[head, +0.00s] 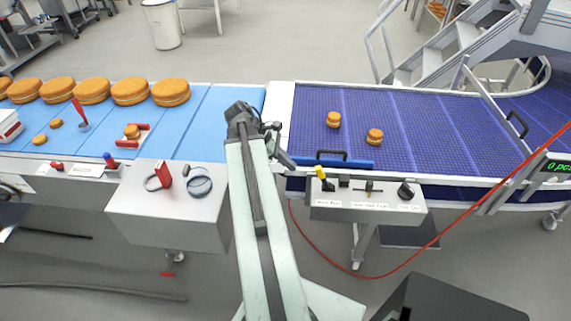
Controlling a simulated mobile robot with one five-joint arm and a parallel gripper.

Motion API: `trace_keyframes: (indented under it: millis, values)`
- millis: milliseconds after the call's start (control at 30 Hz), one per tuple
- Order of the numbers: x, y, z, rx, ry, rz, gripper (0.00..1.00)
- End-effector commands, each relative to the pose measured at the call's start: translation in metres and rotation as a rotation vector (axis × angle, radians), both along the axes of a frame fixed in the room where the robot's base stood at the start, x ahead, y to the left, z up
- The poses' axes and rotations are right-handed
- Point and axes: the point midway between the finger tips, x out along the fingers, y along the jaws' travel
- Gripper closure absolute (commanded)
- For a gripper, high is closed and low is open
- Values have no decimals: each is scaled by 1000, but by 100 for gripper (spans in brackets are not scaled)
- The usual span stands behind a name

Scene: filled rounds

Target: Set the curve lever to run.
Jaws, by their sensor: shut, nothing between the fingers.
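A grey control box (345,212) hangs on the front of the blue mesh conveyor. On its top are a yellow-tipped lever (322,173) at the left, a small dark switch (344,181), a black-and-yellow lever (369,187) in the middle and a black knob (405,190) at the right. The labels on its front are too small to read, so I cannot tell which control is the curve lever or its setting. My gripper (284,160) is shut and empty, left of the yellow-tipped lever and apart from it. My arm partly hides the belt junction.
A blue bar with a black handle (331,160) lies across the mesh belt's near edge. Two small round cakes (333,119) sit on that belt. Large cakes (131,91) line the light-blue belt. A second grey box (150,212) stands left of my arm. A red cable (400,268) hangs below.

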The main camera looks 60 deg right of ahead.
Motion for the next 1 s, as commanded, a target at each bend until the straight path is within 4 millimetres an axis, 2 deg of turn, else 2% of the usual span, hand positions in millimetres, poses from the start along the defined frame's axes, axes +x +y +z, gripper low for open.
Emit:
trace_keyframes:
  millis: [33, 200, 233, 333, 533, 800, 833, 1000]
  values:
    - [-7, -2, -19, -1, 0, -1, 100]
    - [-28, -10, -45, 0, 0, -1, 100]
    - [-33, -12, -29, -1, 0, -3, 100]
    - [-46, -17, -20, -1, 0, -1, 100]
    - [-58, -22, -16, -1, 0, 1, 100]
    - [-58, -23, -17, -1, 0, 2, 100]
    - [-56, -29, -17, 0, 0, 3, 100]
    - [-58, -26, -15, 3, -12, -7, 100]
